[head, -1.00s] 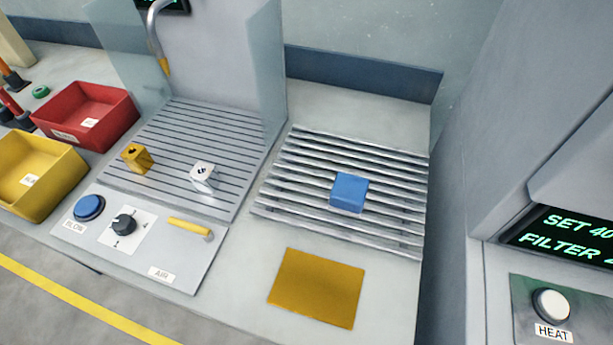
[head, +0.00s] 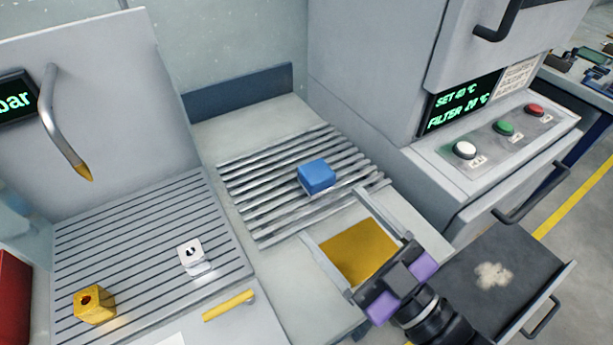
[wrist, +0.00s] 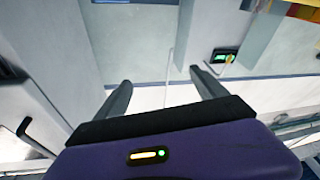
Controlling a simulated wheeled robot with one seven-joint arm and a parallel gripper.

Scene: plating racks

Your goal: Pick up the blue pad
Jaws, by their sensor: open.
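The blue pad (head: 317,175) is a small block lying on the slatted metal rack (head: 262,205) in the head view. My gripper (head: 332,212) is open, with its two long grey fingers spread over the mustard mat (head: 358,253) and pointing up-left toward the pad. The fingertips appear near the rack's front edge, just short of the pad in the picture; their height above it is hard to tell. In the wrist view my gripper (wrist: 160,88) shows spread fingers with nothing between them, and the pad is not seen there.
Left of the rack, a grooved plate (head: 130,250) holds a yellow block (head: 94,304) and a white block (head: 191,257). A curved spout (head: 62,135) hangs above it. A grey cabinet (head: 375,70) rises behind right. An open dark drawer (head: 500,280) is at lower right.

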